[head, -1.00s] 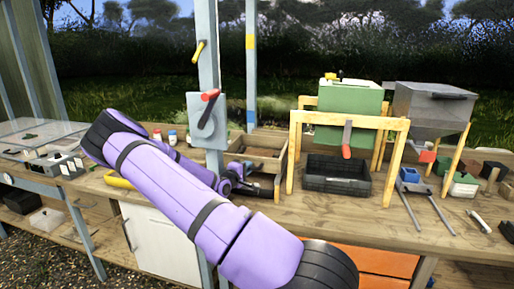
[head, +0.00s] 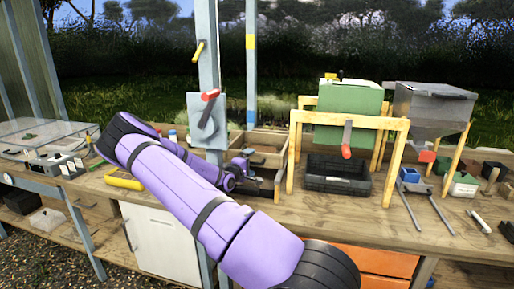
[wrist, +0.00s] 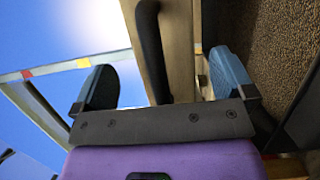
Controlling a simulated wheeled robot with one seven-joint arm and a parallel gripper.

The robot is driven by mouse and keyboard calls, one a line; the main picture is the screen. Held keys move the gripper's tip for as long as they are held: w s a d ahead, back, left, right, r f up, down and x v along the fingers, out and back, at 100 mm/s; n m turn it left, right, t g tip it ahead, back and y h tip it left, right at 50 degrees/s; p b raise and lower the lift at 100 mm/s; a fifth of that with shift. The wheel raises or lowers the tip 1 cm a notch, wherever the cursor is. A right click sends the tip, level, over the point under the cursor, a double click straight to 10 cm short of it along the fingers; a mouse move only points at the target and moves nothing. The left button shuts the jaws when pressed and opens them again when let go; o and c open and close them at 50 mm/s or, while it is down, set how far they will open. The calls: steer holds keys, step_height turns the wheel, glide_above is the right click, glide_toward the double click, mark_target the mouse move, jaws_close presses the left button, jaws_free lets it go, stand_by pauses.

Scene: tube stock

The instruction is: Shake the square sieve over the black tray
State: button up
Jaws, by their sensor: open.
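The square sieve appears to be the wooden-framed box (head: 281,172) on the bench left of the yellow stand, partly hidden by my gripper. In the wrist view its pale wooden frame (wrist: 182,60) and dark speckled mesh (wrist: 258,40) are close, with a black handle (wrist: 150,45) along the frame. My gripper (head: 246,182) is at the sieve's near left side. In the wrist view my gripper (wrist: 163,65) is open, its blue fingers apart with the handle and frame edge between them; contact cannot be told. The black tray (head: 335,186) stands on the bench under the yellow stand.
A yellow wooden stand (head: 296,160) with a green box (head: 345,105) rises around the tray. A grey hopper (head: 432,103) stands at the right. A grey-blue post (head: 207,60) with a red-handled lever (head: 210,95) stands left of the sieve.

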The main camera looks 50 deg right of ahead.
stand_by(0.5)
steer(key=s+a, duration=0.4)
steer(key=a, duration=0.5)
stand_by(0.8)
steer(key=shift+a, duration=0.1)
stand_by(0.4)
